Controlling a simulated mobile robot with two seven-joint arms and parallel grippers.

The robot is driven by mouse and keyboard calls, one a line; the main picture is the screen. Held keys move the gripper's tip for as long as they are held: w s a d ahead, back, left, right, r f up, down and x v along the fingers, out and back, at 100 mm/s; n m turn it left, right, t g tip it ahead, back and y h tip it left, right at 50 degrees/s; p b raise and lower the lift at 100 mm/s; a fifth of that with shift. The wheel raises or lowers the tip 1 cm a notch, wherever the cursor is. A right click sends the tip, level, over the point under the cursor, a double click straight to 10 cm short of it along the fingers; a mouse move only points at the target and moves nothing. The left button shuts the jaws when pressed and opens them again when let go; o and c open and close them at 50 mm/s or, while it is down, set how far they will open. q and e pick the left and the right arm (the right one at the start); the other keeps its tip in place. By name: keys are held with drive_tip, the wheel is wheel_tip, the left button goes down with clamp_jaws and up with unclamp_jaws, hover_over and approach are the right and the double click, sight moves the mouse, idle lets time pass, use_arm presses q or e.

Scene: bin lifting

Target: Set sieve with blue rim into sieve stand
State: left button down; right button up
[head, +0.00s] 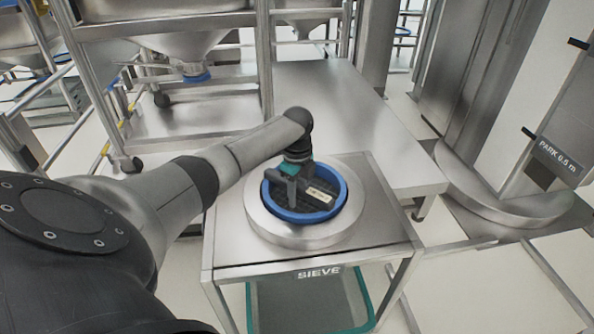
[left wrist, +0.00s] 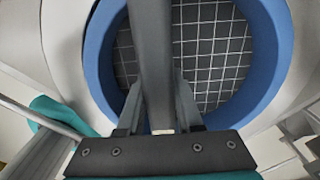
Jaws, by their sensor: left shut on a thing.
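The sieve with the blue rim (head: 300,216) is within the round metal ring of the sieve stand (head: 297,238), on the table marked SIEVE. Whether it rests fully in the ring, I cannot tell. My left gripper (head: 303,188) is over the sieve, shut on the grey bar that crosses it. In the left wrist view the fingers of my left gripper (left wrist: 158,112) stand on both sides of this bar, above the dark mesh. The blue rim (left wrist: 272,62) shows there inside the pale ring (left wrist: 62,45). My right gripper is not in view.
A green-rimmed bin (head: 310,300) stands under the sieve table. A bare steel table (head: 345,115) adjoins it behind. A wheeled rack with a steel hopper (head: 165,47) stands at the back left. A steel column with a round base (head: 500,190) is at the right.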

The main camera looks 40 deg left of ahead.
use_arm(q)
drive_tip(key=shift+f, duration=0.1)
drive_tip(key=c, duration=0.6)
unclamp_jaws()
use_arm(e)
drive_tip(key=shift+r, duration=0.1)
use_arm(q)
drive_tip(key=shift+r, duration=0.25)
wheel_tip(320, 180, up, 10)
drive_tip(key=p, duration=0.5)
drive_tip(key=shift+r, duration=0.15)
drive_tip(key=shift+r+p, duration=0.35)
drive_tip(key=shift+r, duration=0.4)
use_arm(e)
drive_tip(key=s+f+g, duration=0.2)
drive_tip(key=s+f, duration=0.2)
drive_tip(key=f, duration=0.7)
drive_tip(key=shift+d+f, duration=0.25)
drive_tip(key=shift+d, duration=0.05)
